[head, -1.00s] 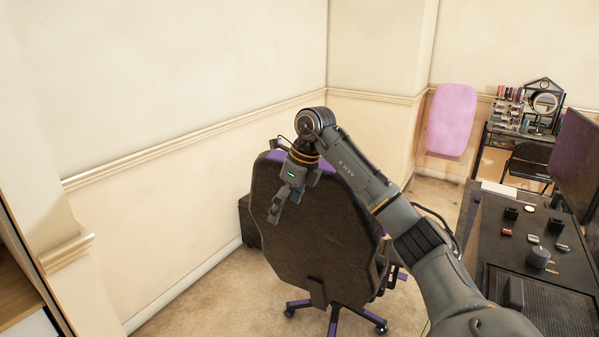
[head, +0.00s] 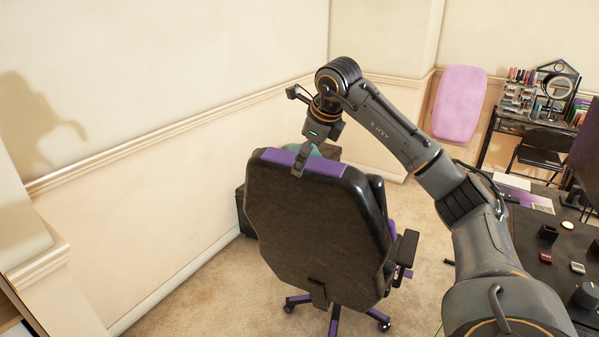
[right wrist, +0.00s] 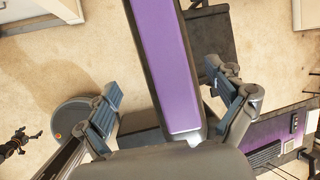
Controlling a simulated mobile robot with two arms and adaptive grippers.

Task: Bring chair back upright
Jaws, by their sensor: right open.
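The black and purple office chair (head: 312,228) stands on its wheeled base with the rear of its backrest toward me in the head view. The backrest leans back toward me. My right gripper (head: 300,163) is at the purple top edge of the backrest, reaching from above. In the right wrist view the purple edge strip (right wrist: 167,60) runs between the two fingers of this open gripper (right wrist: 167,98), with gaps visible on both sides. My left gripper is not in view.
A black desk (head: 560,230) with small controls stands at the right, close to my right arm. A dark box (head: 243,205) sits behind the chair by the wall. A vanity table (head: 530,125) and a pink panel (head: 459,103) are at the back. Carpet to the chair's left is clear.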

